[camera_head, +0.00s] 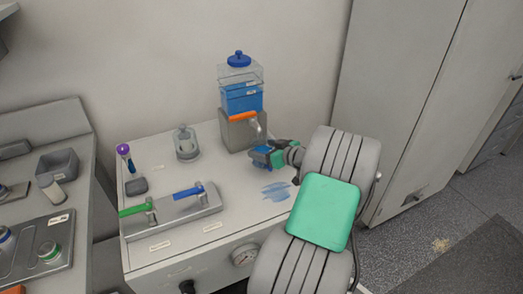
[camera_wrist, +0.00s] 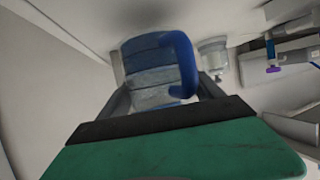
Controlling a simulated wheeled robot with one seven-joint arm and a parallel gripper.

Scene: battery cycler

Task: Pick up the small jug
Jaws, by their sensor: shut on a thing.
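The small jug (camera_wrist: 150,72) has a translucent grey-blue body and a thick blue handle (camera_wrist: 184,62). It fills the middle of the wrist view, between the dark fingers of my gripper (camera_wrist: 165,98). In the head view my gripper (camera_head: 270,155) is at the right side of the white cabinet top, in front of the dispenser's spout. It is shut on the jug, which shows there only as a small blue patch (camera_head: 259,155), partly hidden by the gripper. I cannot tell whether the jug still touches the surface.
A dispenser with a blue-filled tank (camera_head: 241,97) and an orange bar stands close behind my gripper. A glass jar (camera_head: 187,144), a purple-capped tube (camera_head: 124,158) and a grey valve block (camera_head: 175,212) with green and blue levers are leftward. Blue smears (camera_head: 276,191) mark the cabinet top (camera_head: 240,205).

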